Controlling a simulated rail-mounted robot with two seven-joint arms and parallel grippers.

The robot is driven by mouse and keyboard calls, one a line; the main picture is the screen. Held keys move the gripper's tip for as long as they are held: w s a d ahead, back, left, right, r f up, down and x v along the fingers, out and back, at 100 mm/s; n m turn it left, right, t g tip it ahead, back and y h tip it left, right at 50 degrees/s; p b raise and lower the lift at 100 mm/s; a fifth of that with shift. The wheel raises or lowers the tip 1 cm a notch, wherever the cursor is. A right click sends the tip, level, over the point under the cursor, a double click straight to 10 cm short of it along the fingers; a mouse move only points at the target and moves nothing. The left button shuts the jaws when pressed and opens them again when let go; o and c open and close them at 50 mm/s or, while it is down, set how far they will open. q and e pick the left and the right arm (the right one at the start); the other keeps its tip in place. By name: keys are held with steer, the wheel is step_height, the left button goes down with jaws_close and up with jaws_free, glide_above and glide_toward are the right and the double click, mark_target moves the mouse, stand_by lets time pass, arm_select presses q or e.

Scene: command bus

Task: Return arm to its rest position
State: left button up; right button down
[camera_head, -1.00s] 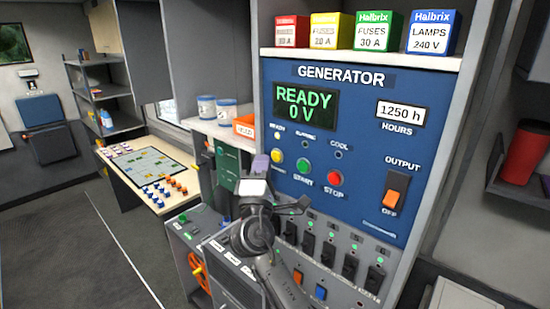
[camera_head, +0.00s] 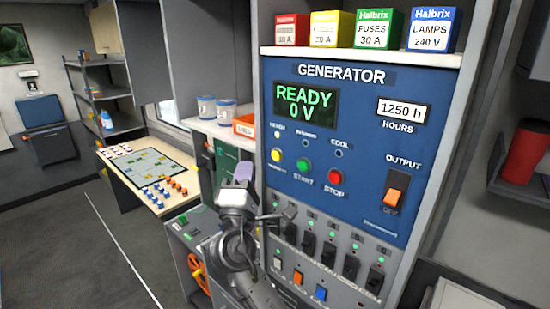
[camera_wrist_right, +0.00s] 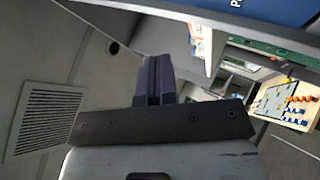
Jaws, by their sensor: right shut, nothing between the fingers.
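My right arm reaches up from the bottom centre of the head view. Its gripper (camera_head: 243,172) points up and away, in front of the left edge of the blue generator panel (camera_head: 350,160). In the right wrist view its two dark purple fingers (camera_wrist_right: 154,78) lie together, shut with nothing between them. No contact with the panel shows. The arm hides part of the cabinet behind it. My left gripper is not in view.
Breaker switches (camera_head: 330,255) line the lower panel right of the arm. An orange box (camera_head: 244,125) and two tubs (camera_head: 216,109) stand on a shelf behind. A map table (camera_head: 128,176) is at left. The floor (camera_head: 60,240) there is clear. A red canister (camera_head: 525,152) stands right.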

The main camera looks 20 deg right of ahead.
stand_by(0.5)
steer(key=s+d+f+m+g+y+p, duration=0.2)
steer(key=s+f+g, duration=0.6)
steer(key=s+f, duration=1.1)
steer(key=s+d+f+m+g+y+p, duration=0.2)
steer(key=s+f+m+g+y+p, duration=0.5)
steer(key=s+f, duration=1.2)
steer(key=s+m+g+y, duration=0.2)
steer(key=s+y, duration=0.2)
steer(key=s, duration=0.3)
steer(key=shift+s+f, duration=0.15)
steer(key=shift+f, duration=0.2)
